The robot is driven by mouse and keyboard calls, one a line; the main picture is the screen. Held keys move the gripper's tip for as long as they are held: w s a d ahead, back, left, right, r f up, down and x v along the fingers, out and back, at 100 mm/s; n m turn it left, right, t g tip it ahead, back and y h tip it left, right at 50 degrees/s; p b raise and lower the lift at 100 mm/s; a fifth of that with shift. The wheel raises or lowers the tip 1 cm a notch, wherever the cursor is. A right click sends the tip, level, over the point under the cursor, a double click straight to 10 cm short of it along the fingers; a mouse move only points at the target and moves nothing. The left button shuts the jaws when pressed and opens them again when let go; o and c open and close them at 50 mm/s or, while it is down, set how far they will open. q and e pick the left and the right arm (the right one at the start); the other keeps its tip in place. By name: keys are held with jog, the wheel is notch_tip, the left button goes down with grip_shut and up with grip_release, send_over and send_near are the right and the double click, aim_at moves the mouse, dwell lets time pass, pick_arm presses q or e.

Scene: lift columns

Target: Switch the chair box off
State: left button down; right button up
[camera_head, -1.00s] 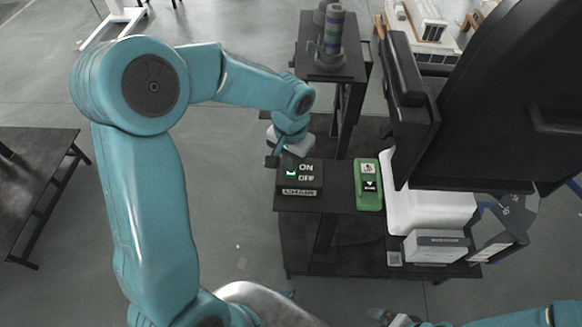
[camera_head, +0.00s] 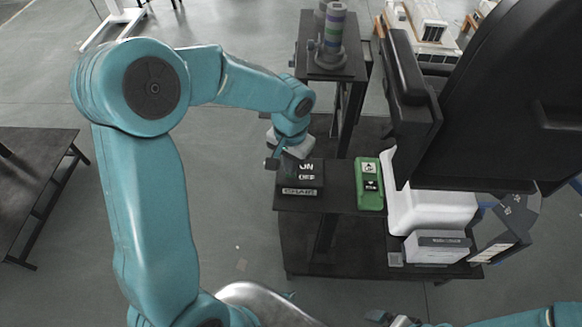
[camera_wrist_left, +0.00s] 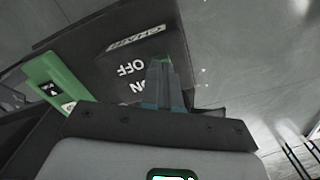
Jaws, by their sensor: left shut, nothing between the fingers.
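The chair box (camera_head: 314,185) is a black box marked ON, OFF and CHAIR at the front left of the dark stand. It shows upside down in the wrist view (camera_wrist_left: 105,70). My left gripper (camera_head: 287,166) is over the left side of its top, where the switch is. In the wrist view its fingers (camera_wrist_left: 164,84) are shut with nothing between them, beside the OFF lettering. A bit of green shows past the fingertips. The fingers hide most of the switch, so its position and any contact are unclear. My right gripper (camera_head: 395,319) shows only partly at the bottom edge.
A green box with arrow buttons (camera_head: 369,186) stands just right of the chair box. A black chair (camera_head: 490,100) and a white rounded piece (camera_head: 425,210) are further right. Open floor lies left of the stand.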

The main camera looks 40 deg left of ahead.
pick_arm(q)
jog(key=shift+f+b, duration=0.3)
jog(key=shift+f, duration=0.05)
jog(key=shift+r, duration=0.15)
notch_tip(320, 180, up, 7)
jog(key=p, duration=0.5)
dwell(0.4)
jog(key=shift+s, duration=0.1)
